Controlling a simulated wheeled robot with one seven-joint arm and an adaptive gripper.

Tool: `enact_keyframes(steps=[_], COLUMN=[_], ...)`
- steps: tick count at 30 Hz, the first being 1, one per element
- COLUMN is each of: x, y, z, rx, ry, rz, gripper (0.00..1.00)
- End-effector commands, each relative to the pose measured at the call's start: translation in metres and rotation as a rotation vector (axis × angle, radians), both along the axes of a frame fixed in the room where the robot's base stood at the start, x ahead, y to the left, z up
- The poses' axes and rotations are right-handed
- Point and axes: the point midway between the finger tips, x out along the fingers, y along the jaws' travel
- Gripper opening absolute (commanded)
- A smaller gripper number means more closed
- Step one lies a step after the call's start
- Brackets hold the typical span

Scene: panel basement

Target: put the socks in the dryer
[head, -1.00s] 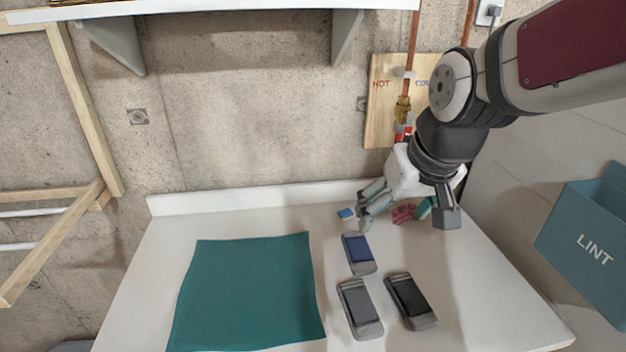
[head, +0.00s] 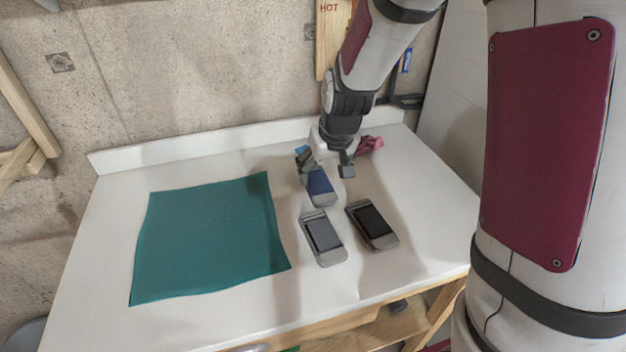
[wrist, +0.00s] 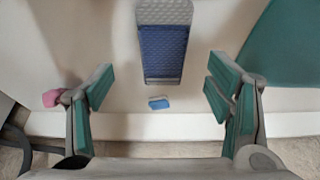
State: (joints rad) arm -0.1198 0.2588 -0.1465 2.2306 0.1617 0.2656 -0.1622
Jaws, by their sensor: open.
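Three grey, rounded, flat bundles lie on the white table; they look like folded socks. One has a blue panel (head: 321,186), one a grey panel (head: 323,238), one a black panel (head: 372,225). My gripper (head: 325,168) is open above the far end of the blue-panelled one. In the wrist view my open gripper (wrist: 160,88) has teal-padded fingers wide apart, with the blue-panelled bundle (wrist: 163,52) ahead between them, untouched. No dryer shows in any view.
A teal cloth (head: 210,238) lies flat on the white table (head: 110,270), left of the bundles. A small blue block (wrist: 158,103) lies behind the blue-panelled bundle. A crumpled pink item (head: 370,144) lies at the back right. A raised edge and concrete wall (head: 190,70) stand behind.

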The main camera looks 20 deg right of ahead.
Motion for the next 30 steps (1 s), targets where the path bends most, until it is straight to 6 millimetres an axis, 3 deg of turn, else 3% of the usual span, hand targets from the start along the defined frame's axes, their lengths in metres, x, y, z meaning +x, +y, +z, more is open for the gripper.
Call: enact_keyframes(steps=[8, 16, 26, 30], x=[0.008, 0.024, 0.027, 0.027], y=[0.001, 0.004, 0.004, 0.004], z=[-0.019, -0.052, -0.057, -0.057], rx=[0.001, 0.000, 0.000, 0.001], ry=[0.002, 0.002, -0.001, -0.001], rz=[0.000, -0.001, 0.000, 0.000], gripper=[0.73, 0.73, 0.73, 0.44])
